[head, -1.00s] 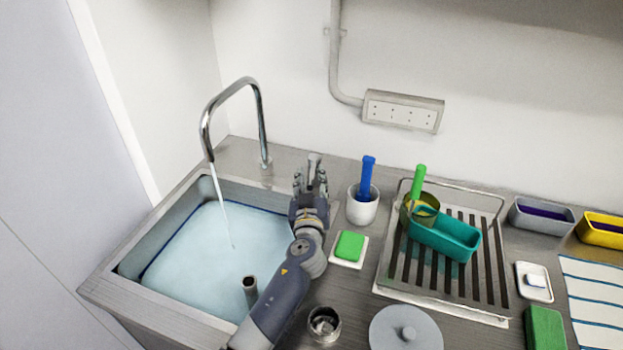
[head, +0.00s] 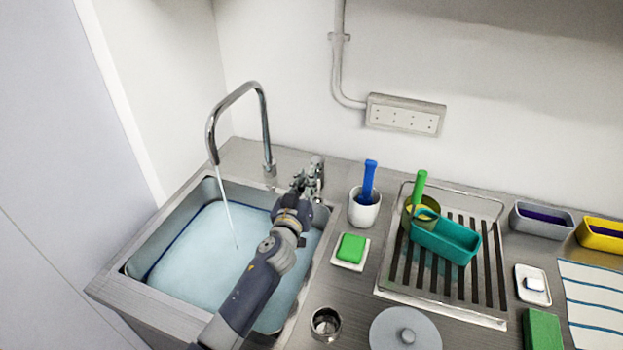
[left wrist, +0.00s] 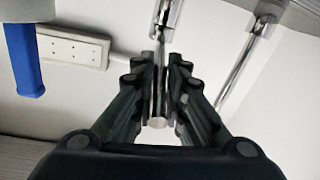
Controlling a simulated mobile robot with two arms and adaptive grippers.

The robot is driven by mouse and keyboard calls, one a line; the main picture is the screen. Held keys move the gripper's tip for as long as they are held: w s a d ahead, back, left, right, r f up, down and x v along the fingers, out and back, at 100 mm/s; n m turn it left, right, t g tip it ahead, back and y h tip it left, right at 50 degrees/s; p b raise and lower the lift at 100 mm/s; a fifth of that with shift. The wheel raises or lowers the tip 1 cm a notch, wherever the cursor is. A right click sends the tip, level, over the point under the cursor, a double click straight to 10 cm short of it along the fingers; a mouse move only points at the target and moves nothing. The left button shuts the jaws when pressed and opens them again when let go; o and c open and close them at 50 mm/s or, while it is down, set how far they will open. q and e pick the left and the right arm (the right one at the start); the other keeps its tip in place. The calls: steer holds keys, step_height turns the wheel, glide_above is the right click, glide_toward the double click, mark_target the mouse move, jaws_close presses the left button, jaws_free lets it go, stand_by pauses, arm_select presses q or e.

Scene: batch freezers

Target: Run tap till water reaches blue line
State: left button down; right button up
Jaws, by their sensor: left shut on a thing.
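A chrome tap spout (head: 212,135) pours a thin stream (head: 228,215) into the steel sink (head: 112,288). Pale blue water (head: 205,255) fills much of the basin. A dark blue line (head: 178,238) runs along the basin wall at the water's edge; I cannot tell exactly whether the surface touches it. My left gripper (head: 304,184) is at the tap's handle (head: 318,170), right of the spout. In the left wrist view its fingers (left wrist: 158,95) are shut on the metal handle (left wrist: 157,121). My left arm hides the sink's right part. My right gripper is out of view.
Right of the sink stand a white cup (head: 364,212) with a blue-handled tool, a green sponge (head: 351,247) and a draining rack (head: 395,285) holding a teal tub (head: 446,240). A metal cup (head: 325,323) and a round grey lid (head: 405,332) lie in front.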

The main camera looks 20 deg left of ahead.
arm_select(q)
steer(key=shift+a+m+h, duration=0.4)
steer(key=shift+a+h, duration=0.1)
steer(key=shift+h, duration=0.1)
steer(key=shift+f, duration=0.1)
steer(key=c, duration=1.6)
jaws_free()
steer(key=s, duration=1.2)
